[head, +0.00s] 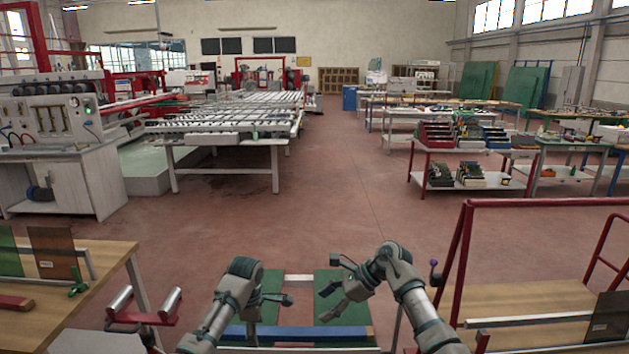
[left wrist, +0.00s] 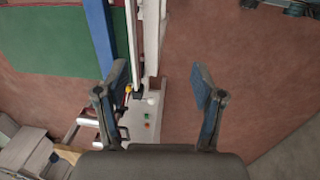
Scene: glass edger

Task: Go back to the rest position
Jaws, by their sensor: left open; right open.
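My left gripper (head: 284,299) is in the lower middle of the head view, above a cart with green panels (head: 345,312) and a blue bar (head: 297,333). In the left wrist view the left gripper (left wrist: 160,92) shows two blue-grey fingers spread wide, with nothing between them. My right gripper (head: 333,287) is just right of it in the head view, its fingers apart and empty, over the right green panel. The two grippers are apart from each other. The green panel (left wrist: 65,30) and blue bar (left wrist: 98,35) also show in the left wrist view.
A roller conveyor (head: 230,125) and shelved carts (head: 470,180) stand further back. Open red floor (head: 320,190) lies between.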

